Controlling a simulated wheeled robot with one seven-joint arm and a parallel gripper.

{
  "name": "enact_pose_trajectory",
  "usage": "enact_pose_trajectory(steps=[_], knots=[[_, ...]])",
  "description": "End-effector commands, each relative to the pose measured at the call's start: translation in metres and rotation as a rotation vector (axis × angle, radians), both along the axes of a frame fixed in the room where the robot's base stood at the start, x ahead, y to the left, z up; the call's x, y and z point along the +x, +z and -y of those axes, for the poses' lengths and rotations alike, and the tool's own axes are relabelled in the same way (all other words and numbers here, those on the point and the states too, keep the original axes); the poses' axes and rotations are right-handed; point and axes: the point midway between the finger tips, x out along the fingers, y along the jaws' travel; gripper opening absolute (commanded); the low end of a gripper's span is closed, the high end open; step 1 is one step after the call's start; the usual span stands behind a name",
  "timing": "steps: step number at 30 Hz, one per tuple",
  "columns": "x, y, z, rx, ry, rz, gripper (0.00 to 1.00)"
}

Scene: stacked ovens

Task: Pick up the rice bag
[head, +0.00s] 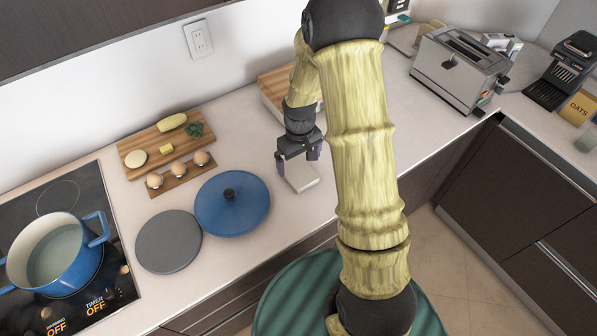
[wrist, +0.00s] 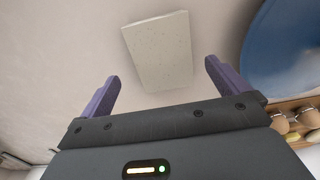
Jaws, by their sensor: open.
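A pale, speckled, flat block (head: 302,177), which looks like the rice bag, lies on the counter near its front edge. It also shows in the wrist view as a pale slab (wrist: 158,48), beyond the fingertips and roughly between them. My gripper (head: 298,159) hangs over the counter by the block's back end, purple fingers apart. In the wrist view my gripper (wrist: 161,70) is open with nothing held, and the block looks apart from both fingers. The exact height above it is hard to tell.
A blue lid (head: 232,203) and a grey round plate (head: 168,242) lie left of the block. Further left are a board with eggs (head: 182,175), a cutting board (head: 133,148) and a blue pot (head: 62,255) on the stove. A wooden board (head: 272,88) is behind; a toaster (head: 460,68) stands right.

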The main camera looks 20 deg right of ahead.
Motion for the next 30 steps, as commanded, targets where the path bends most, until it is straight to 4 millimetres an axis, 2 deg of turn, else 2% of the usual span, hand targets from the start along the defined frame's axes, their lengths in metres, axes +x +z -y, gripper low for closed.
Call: enact_pose_trajectory(steps=[6,10,27,30], knots=[[-0.003,-0.027,-0.004,-0.001,-0.001,-0.005,1.0],[-0.003,-0.037,-0.003,-0.001,-0.001,-0.003,1.0],[-0.002,-0.04,-0.003,0.0,-0.001,-0.001,1.0],[-0.002,-0.04,-0.003,0.0,-0.001,-0.001,0.8]])
